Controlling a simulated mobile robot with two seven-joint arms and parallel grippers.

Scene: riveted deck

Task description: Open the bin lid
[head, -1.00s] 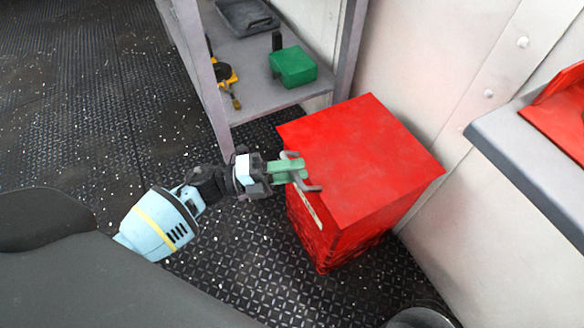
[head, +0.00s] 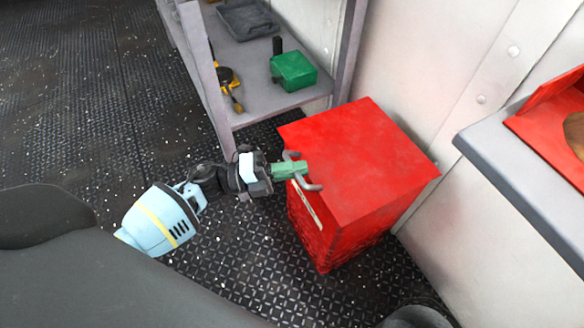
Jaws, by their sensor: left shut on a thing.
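The bin is a red box (head: 322,240) standing on the deck against the pale wall. Its flat red lid (head: 362,155) lies on top and looks closed. A grey handle (head: 313,186) shows at the lid's left edge. My left gripper (head: 292,170) reaches in from the left and is shut at this edge, on the handle as far as I can see; the fingers hide part of it. A pale strip (head: 307,207) marks the bin's side just below. My right gripper is not in view.
A grey shelf unit (head: 262,95) behind the bin holds a green box (head: 293,71), a dark tray (head: 247,18) and a yellow tool (head: 228,85). A grey ledge (head: 520,185) with a red open box (head: 550,130) juts in at right. The deck left of the bin is clear.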

